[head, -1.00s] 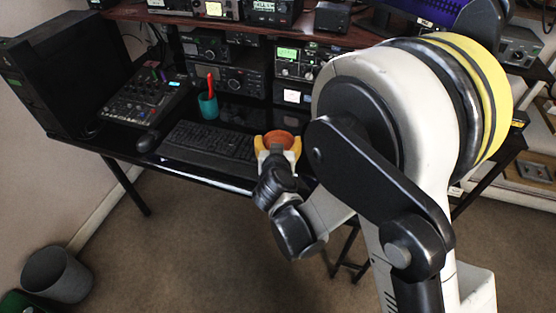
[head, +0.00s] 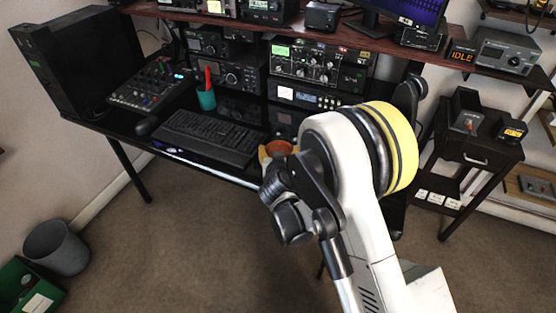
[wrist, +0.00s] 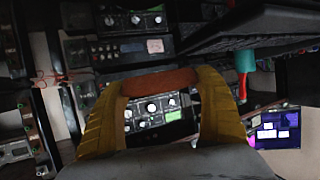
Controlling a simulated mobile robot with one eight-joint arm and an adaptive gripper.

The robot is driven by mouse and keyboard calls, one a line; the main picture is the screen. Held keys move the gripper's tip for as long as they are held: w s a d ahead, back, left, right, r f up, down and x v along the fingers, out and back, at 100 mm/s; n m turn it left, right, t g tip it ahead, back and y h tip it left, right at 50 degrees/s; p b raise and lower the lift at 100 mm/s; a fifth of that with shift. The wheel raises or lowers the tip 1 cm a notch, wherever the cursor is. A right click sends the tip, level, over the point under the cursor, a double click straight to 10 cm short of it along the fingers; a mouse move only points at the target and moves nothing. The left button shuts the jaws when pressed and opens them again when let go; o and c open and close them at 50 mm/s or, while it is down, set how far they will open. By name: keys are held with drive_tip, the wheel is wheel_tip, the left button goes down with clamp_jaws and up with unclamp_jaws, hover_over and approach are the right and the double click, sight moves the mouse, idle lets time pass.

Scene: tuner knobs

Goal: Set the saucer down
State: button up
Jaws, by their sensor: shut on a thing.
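The saucer is a small round terracotta-orange dish (head: 278,148), held at the front edge of the desk in the head view. In the wrist view its rim (wrist: 160,82) spans between the yellow fingers. My gripper (wrist: 160,95) is shut on the saucer, one finger on each side. The black desk (head: 185,160) lies behind and left of the gripper in the head view. My arm hides part of the gripper and the desk there. I cannot tell whether the saucer touches the desk.
A black keyboard (head: 210,135) lies left of the saucer. A teal cup (head: 207,98) with a red item stands behind it. A mixer (head: 155,85) and stacked radios (head: 320,65) fill the back. A small side table (head: 475,150) with devices stands right.

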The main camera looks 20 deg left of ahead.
drive_tip(key=shift+w+a+f, duration=0.1)
drive_tip(key=shift+w+f, duration=0.45)
drive_tip(key=shift+w, duration=0.25)
wheel_tip(320, 180, down, 4)
drive_tip(key=b, duration=0.2)
drive_tip(key=shift+b, duration=0.3)
drive_tip(key=shift+r, duration=0.1)
drive_tip(key=o, duration=1.3)
